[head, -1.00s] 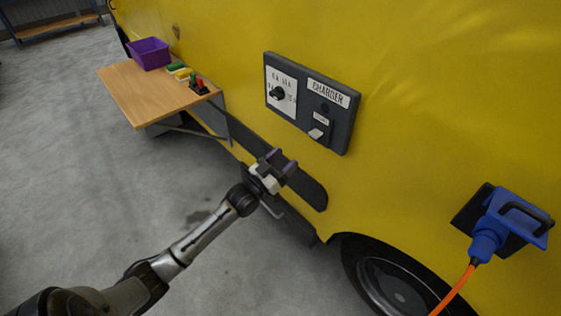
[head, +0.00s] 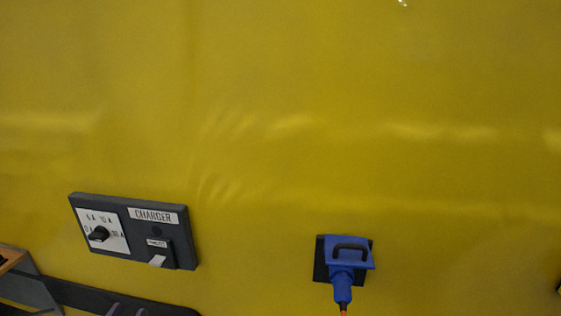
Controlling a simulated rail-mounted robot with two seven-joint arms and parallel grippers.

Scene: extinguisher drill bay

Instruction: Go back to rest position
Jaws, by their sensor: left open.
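The rest of my left arm is out of frame. My right gripper is not in view.
The panel has a black rotary knob (head: 98,234) and a pale switch lever (head: 157,261). A blue plug (head: 346,258) sits in a black socket plate to the right. The yellow vehicle side (head: 300,90) fills the view.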

